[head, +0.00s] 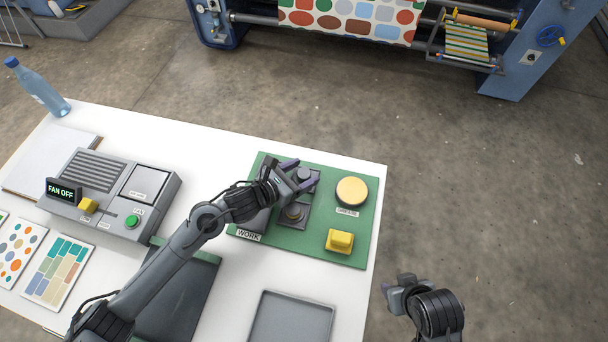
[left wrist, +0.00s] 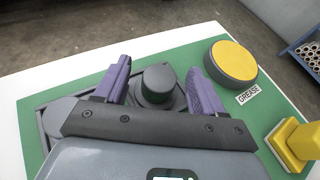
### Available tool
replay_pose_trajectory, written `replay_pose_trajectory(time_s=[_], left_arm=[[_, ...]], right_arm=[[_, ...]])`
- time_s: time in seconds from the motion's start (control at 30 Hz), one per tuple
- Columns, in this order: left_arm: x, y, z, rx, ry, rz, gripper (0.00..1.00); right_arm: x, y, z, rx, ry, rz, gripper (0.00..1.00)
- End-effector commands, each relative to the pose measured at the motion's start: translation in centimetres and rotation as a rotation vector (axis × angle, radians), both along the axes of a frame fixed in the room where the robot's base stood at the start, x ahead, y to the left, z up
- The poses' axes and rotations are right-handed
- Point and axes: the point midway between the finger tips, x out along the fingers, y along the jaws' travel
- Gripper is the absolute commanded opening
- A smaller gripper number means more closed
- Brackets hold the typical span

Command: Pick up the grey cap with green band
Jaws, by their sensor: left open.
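A dark grey round cap (left wrist: 157,80) stands between the two purple fingers of my open left gripper (left wrist: 160,85) in the left wrist view. A bit of green shows low on its side, perhaps its band. In the head view this cap (head: 303,174) is partly covered by the left gripper (head: 303,178), which is low over the green work mat (head: 318,248). I cannot tell whether the fingers touch the cap. A second dark round piece (head: 294,212) sits nearer on the mat. My right gripper (head: 402,288) hangs off the table's right side; its jaws are unclear.
The grease tin (head: 352,191) with its yellow top and a yellow block (head: 339,240) stand right of the gripper. A grey tray (head: 291,322) lies at the front. A control box (head: 110,195) reading FAN OFF and a bottle (head: 37,87) are at left.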

Motion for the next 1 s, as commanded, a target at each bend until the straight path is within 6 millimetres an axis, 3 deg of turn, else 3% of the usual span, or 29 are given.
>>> replay_pose_trajectory(time_s=[0.13,0.53,1.0], left_arm=[[0.0,0.0,0.0,0.0,0.0,0.0,0.68],[0.0,0.0,0.0,0.0,0.0,0.0,0.07],[0.0,0.0,1.0,-0.001,-0.002,0.001,0.05]], right_arm=[[0.0,0.0,0.0,0.002,-0.001,-0.002,0.43],[0.0,0.2,0.1,0.01,-0.001,-0.006,0.43],[0.0,0.3,0.3,0.011,0.0,-0.006,0.43]])
